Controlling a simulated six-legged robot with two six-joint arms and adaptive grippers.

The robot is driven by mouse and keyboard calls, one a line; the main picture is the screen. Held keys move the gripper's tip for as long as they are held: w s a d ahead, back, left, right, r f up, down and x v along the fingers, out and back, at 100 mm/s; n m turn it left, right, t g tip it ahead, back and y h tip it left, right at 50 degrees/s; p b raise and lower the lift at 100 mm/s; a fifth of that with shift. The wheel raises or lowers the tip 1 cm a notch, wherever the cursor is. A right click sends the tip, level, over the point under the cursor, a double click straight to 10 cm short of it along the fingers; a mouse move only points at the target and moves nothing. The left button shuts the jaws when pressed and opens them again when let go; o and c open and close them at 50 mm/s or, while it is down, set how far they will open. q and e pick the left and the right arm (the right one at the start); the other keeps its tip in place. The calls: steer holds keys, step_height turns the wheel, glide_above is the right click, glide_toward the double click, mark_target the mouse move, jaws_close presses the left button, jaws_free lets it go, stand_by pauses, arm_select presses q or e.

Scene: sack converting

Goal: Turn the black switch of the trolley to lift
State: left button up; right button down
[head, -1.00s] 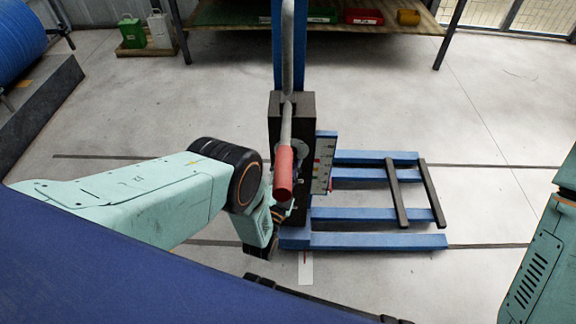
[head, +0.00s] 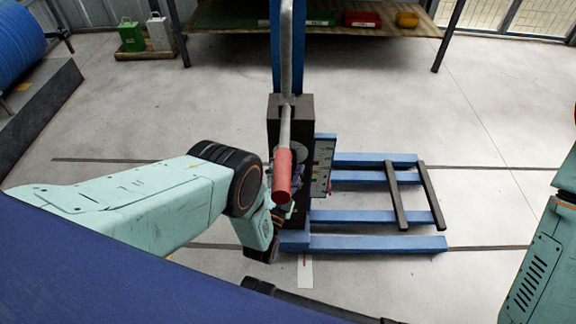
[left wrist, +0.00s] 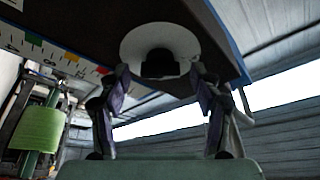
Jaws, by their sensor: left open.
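The blue trolley (head: 375,243) stands on the floor in the head view, with a dark box on its mast and a red-gripped handle (head: 282,175) in front. The black switch (left wrist: 158,64) sits on a round pale disc (left wrist: 140,42) on the dark box in the left wrist view. My left gripper (left wrist: 158,74) is open, with one finger on each side of the switch's lower part. I cannot tell whether they touch it. In the head view the handle partly hides this gripper and the switch. My right gripper is out of view.
A scale plate (head: 322,165) with coloured marks is beside the dark box. A shelf (head: 225,18) with red and yellow bins stands at the back. A blue drum (head: 18,45) lies at the left. Floor right of the trolley is clear.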

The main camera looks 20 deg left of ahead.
arm_select(q)
steer(key=v, duration=0.7)
steer(key=shift+s, duration=0.3)
steer(key=shift+f, duration=0.15)
steer(key=s+a+f+n+g, duration=0.4)
steer(key=s+a+f+g, duration=0.15)
steer(key=g, duration=0.45)
steer(key=s+r+n+g, duration=0.2)
steer(key=s+g, duration=0.1)
steer(key=s, duration=0.5)
steer(key=s+r+n+g+p, duration=0.1)
steer(key=s+r+n+g, duration=0.1)
steer(key=s, duration=0.6)
steer(key=s+r+n+g, duration=0.1)
steer(key=s+r+g, duration=0.2)
steer(key=s+g, duration=0.3)
steer(key=s, duration=0.3)
steer(key=shift+a+r+n+p, duration=0.25)
steer(key=shift+n+p, duration=0.05)
steer(key=shift+n, duration=0.1)
